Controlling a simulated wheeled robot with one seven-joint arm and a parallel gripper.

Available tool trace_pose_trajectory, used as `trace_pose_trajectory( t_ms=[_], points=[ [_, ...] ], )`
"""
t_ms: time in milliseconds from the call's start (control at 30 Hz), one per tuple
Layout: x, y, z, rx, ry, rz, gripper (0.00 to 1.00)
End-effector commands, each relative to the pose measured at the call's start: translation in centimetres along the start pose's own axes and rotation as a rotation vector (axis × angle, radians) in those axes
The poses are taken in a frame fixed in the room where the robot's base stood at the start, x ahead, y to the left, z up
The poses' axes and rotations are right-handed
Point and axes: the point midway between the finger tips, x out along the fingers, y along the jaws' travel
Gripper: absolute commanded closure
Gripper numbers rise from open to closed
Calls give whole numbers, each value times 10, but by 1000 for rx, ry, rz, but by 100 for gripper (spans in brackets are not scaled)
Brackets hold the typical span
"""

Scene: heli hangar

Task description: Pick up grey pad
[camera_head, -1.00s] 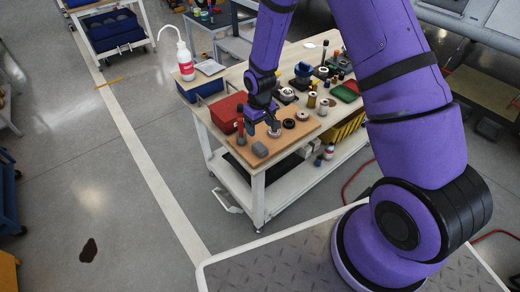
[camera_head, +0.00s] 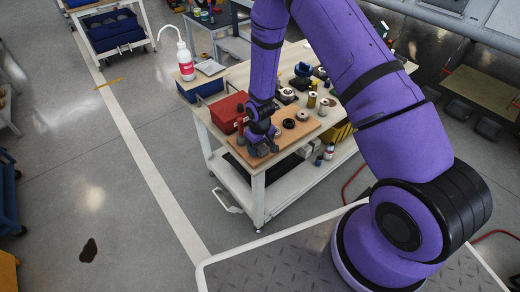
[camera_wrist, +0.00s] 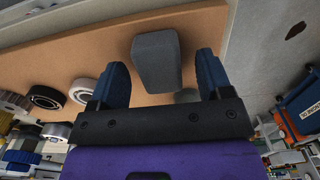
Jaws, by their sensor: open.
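The grey pad (camera_wrist: 157,62) is a small dark grey block with rounded edges. In the wrist view it lies on the orange-brown board (camera_wrist: 215,30), near the board's edge. My gripper (camera_wrist: 160,64) is open, with one blue finger on each side of the pad and a gap on both sides. In the head view my gripper (camera_head: 262,147) is low over the front left corner of the board and mostly hides the pad.
A red bin (camera_head: 228,113) stands left of the board on the workbench. Black and silver rings (camera_head: 289,123) and spools (camera_head: 311,100) stand to the right and behind. A white bottle (camera_head: 185,66) stands at the bench's far left.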

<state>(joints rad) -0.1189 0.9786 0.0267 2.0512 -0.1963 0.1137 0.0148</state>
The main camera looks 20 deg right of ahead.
Motion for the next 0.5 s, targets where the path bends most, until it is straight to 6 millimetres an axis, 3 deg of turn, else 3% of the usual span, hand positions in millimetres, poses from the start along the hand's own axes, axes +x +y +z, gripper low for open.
trace_pose_trajectory(
  t_ms=[333,367,500],
  points=[
    [8,0,0,0,0,1,28],
    [8,0,0,0,0,1,30],
    [8,0,0,0,0,1,62]
  ],
)
